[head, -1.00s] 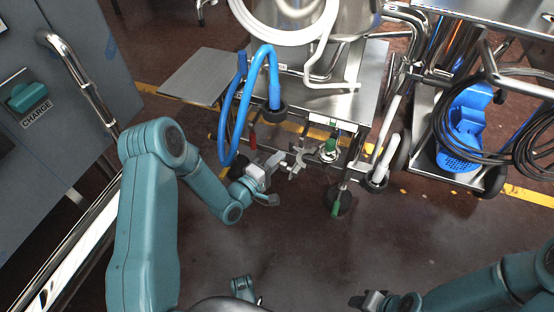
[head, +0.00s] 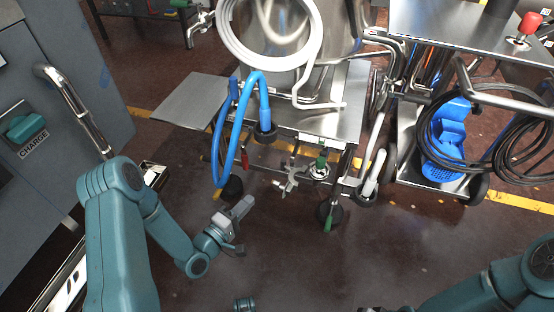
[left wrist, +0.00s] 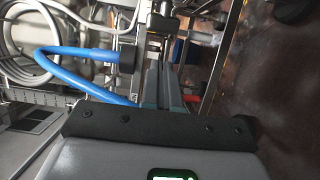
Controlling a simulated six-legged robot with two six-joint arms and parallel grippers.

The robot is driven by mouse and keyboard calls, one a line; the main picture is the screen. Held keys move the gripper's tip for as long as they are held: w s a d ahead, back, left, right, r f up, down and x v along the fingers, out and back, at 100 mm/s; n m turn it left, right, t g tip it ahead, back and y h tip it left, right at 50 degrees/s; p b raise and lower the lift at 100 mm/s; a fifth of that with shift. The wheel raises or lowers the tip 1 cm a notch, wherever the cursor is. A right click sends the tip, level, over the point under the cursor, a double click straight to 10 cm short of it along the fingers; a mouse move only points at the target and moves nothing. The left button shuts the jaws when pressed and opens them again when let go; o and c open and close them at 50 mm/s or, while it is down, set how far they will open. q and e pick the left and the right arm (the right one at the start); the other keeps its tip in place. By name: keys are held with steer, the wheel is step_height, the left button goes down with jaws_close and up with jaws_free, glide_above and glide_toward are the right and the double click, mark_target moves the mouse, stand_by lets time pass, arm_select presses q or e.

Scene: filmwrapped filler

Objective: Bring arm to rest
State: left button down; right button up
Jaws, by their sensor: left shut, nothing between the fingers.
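My left gripper (head: 248,203) is shut and empty, held in the air in front of the steel cart and its valves in the head view. Its teal arm comes in from the left and bends at the elbow. In the left wrist view, the closed fingers (left wrist: 160,84) point at the blue hose (left wrist: 85,72) and pipework, apart from them as far as I can tell. My right arm (head: 490,285) is at the lower right of the head view. Only a sliver of its gripper shows at the bottom edge, with the fingers cut off.
The steel cart (head: 335,110) carries a looped blue hose (head: 222,150), a green-handled valve (head: 321,163) and a coiled white hose. A grey cabinet (head: 80,75) with a rail stands left. A second cart holds a blue part (head: 447,135) and black cables.

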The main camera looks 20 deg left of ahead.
arm_select(q)
steer(key=w+d+r+m+g+h, duration=0.1)
steer(key=w+d+r+m+h, duration=0.15)
steer(key=d, duration=0.55)
steer(key=s+d+f+m+g+y, duration=0.2)
steer(key=s+d+f+m+g, duration=0.15)
steer(key=f+g, duration=0.2)
steer(key=s+f+m+g+y, duration=0.1)
steer(key=s+f+m+g, duration=0.3)
steer(key=s, duration=0.5)
steer(key=s+f+m+g+y, duration=0.1)
steer(key=s+f+g, duration=0.4)
steer(key=s, duration=0.4)
step_height(320, 180, up, 33)
steer(key=m+g+p, duration=0.1)
steer(key=p, duration=3.1)
steer(key=shift+s+d+r, duration=0.15)
steer(key=shift+s+d, duration=0.15)
steer(key=shift+d, duration=0.1)
